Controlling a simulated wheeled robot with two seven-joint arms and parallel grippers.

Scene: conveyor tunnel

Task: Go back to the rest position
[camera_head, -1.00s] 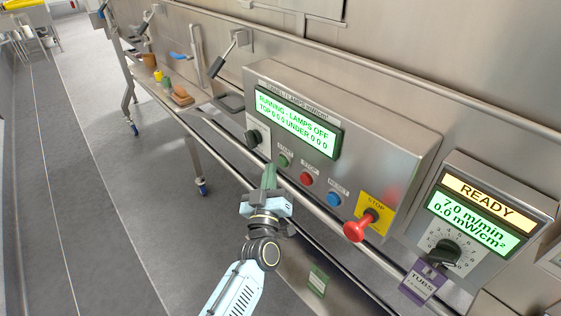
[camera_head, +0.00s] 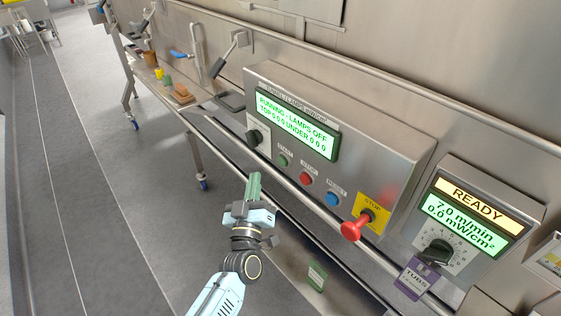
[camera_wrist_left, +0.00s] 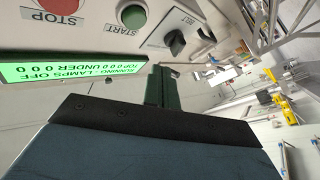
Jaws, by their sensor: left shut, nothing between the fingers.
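My left gripper (camera_head: 254,184) is shut and empty, in front of the control panel and below its green START button (camera_head: 284,160). Its green fingertips are together and apart from the panel in the head view. In the left wrist view the closed fingers (camera_wrist_left: 158,86) point past the panel's display (camera_wrist_left: 70,67). The display (camera_head: 296,125) reads "RUNNING - LAMPS OFF" and "TOP 0 0 0 UNDER 0 0 0". My right gripper is not in view.
The panel also carries a red STOP button (camera_head: 306,179), a blue button (camera_head: 332,199) and a red emergency stop knob (camera_head: 355,230). A second box with a READY display (camera_head: 472,198) and a dial is to the right. Open floor (camera_head: 90,200) lies to the left.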

